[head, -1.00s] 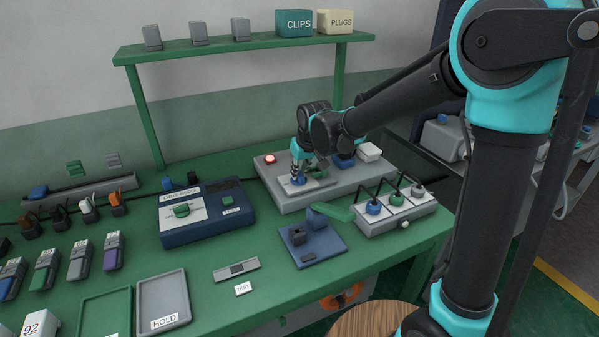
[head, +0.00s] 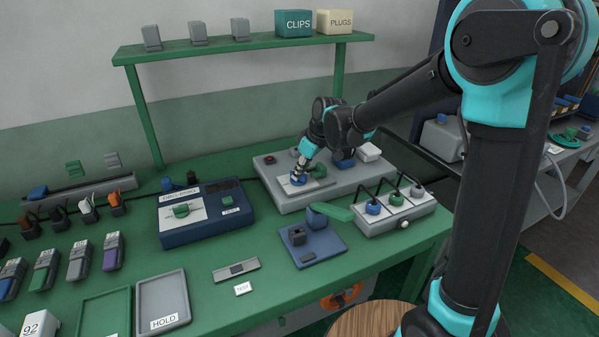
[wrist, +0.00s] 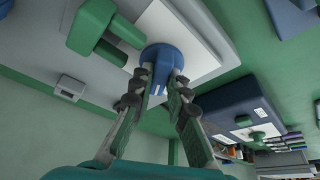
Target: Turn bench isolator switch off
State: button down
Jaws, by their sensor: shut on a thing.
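A blue rotary knob (head: 298,180), which I take to be the isolator switch, sits on a white plate on the grey bench unit (head: 290,204). My gripper (head: 302,170) reaches down to it at a tilt. In the wrist view my gripper (wrist: 163,82) is shut on the blue knob (wrist: 166,57), a finger on each side. White marks show on the knob's near side. A small red lamp (head: 268,158) at the unit's back left corner looks dark. A green handle (wrist: 100,30) stands close beside the knob.
A navy tester box (head: 205,212) stands to the left. A blue fixture (head: 312,246) and a grey block with several coloured knobs (head: 396,212) stand in front. A green shelf (head: 240,48) spans the back. Grey and green trays lie at front left.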

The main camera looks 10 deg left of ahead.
jog(key=n+g, duration=0.1)
jog(key=n, duration=0.2)
jog(key=n+g, duration=0.1)
jog(key=n, duration=0.2)
jog(key=shift+w+g, duration=0.2)
jog(key=shift+g, duration=0.1)
jog(key=n+g, duration=0.1)
jog(key=n, duration=0.4)
jog(key=shift+w+n+g+h, duration=0.1)
jog(key=shift+n+g+h, duration=0.2)
jog(key=shift+g, duration=0.1)
jog(key=c, duration=1.5)
grip_release()
jog(key=v, duration=1.2)
jog(key=shift+a, duration=0.1)
